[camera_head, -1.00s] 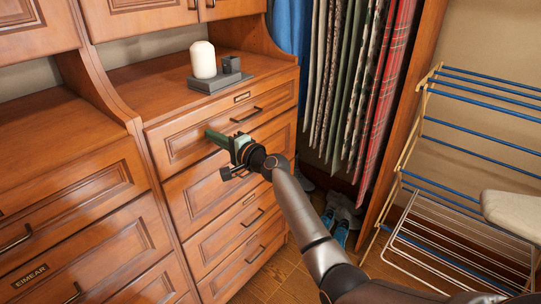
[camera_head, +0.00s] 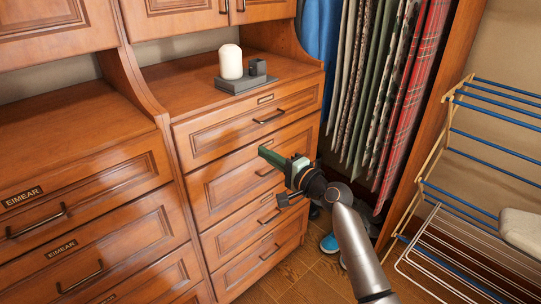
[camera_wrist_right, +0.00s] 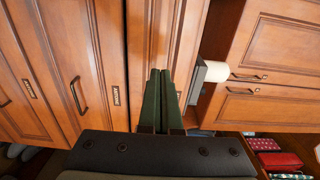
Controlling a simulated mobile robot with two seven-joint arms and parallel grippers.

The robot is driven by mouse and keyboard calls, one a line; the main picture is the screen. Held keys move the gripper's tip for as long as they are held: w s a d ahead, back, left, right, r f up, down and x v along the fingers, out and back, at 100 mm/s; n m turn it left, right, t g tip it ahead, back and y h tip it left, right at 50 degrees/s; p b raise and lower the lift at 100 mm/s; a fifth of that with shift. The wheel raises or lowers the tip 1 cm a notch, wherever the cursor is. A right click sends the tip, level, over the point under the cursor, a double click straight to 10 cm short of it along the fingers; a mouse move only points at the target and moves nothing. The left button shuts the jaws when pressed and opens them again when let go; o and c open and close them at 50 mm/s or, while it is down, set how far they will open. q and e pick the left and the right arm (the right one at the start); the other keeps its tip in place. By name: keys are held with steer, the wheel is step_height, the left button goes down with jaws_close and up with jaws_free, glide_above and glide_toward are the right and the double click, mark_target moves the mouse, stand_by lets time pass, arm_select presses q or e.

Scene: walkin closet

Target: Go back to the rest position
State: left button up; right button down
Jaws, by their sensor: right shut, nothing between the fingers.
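My right gripper (camera_head: 268,155) is in front of the drawers of the wooden dresser (camera_head: 195,134), its green fingers pointing left. In the right wrist view its two green fingers (camera_wrist_right: 158,95) lie together, shut with nothing between them. It looks apart from the drawer fronts, though the exact gap is hard to tell. My left gripper is not in view.
Clothes (camera_head: 395,90) hang to the right. A drying rack (camera_head: 470,170) stands at far right. Shoes lie on the wooden floor (camera_head: 310,272).

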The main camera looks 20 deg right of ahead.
steer(key=s+a+f+n+g+h+p, duration=0.25)
steer(key=s+f+n+g+p, duration=0.35)
steer(key=s+f, duration=1.1)
steer(key=s+a+f+n+h, duration=0.1)
steer(key=s+f+n, duration=0.2)
steer(key=s, duration=0.6)
steer(key=s+a+f+n+g+h+p, duration=0.1)
steer(key=s+f+n, duration=0.3)
steer(key=s, duration=0.5)
steer(key=n, duration=0.2)
steer(key=shift+f+n, duration=0.3)
